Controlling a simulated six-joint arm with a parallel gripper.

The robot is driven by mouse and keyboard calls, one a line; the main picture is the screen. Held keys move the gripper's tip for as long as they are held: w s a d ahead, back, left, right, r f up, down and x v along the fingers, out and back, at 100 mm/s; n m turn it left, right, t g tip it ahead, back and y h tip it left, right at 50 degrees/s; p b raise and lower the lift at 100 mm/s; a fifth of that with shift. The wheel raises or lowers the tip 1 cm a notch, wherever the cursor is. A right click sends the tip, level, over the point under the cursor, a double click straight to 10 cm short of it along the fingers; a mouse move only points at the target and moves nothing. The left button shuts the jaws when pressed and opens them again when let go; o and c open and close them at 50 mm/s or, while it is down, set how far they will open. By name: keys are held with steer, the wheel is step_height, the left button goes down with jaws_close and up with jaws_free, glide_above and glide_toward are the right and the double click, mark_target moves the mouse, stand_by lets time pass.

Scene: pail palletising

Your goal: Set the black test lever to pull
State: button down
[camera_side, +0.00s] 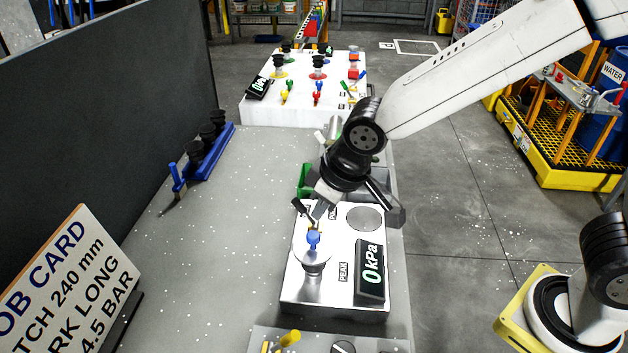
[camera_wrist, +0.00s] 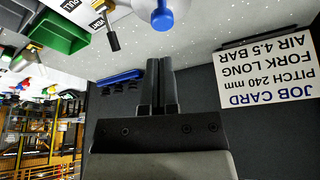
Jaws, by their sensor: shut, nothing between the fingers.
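The black test lever (camera_side: 300,208) is at the far left of the white test box (camera_side: 325,294), beside my gripper. In the wrist view the black lever (camera_wrist: 112,40) sticks out beside the VENT label (camera_wrist: 97,22). The PULL label (camera_wrist: 72,4) is farther to the left, at the top edge. My gripper (camera_side: 317,212) points down close to the right of the lever; contact cannot be told from the side. In the wrist view my gripper (camera_wrist: 158,65) is shut and empty, with a visible gap to the lever.
A blue knob (camera_side: 313,239) stands just in front of my gripper. The display (camera_side: 370,270) reads 0 kPa. A green bin (camera_side: 304,180) is behind the box. A blue rack (camera_side: 205,155) with black cups and a job card (camera_side: 70,280) stand left. The bench between them is clear.

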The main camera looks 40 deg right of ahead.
mark_target(304, 212)
steer(key=w+f+n+g+h, duration=0.1)
steer(key=w+n+g+h, duration=0.1)
steer(key=w, duration=1.7)
steer(key=shift+d+f+g, duration=0.15)
steer(key=shift+f+g, duration=0.05)
steer(key=shift+g, duration=0.7)
steer(key=shift+f, duration=0.15)
steer(key=s+d+f, duration=0.2)
steer(key=s+f, duration=0.1)
steer(key=f, duration=0.5)
steer(key=shift+d+f, duration=0.15)
steer(key=shift+d, duration=0.2)
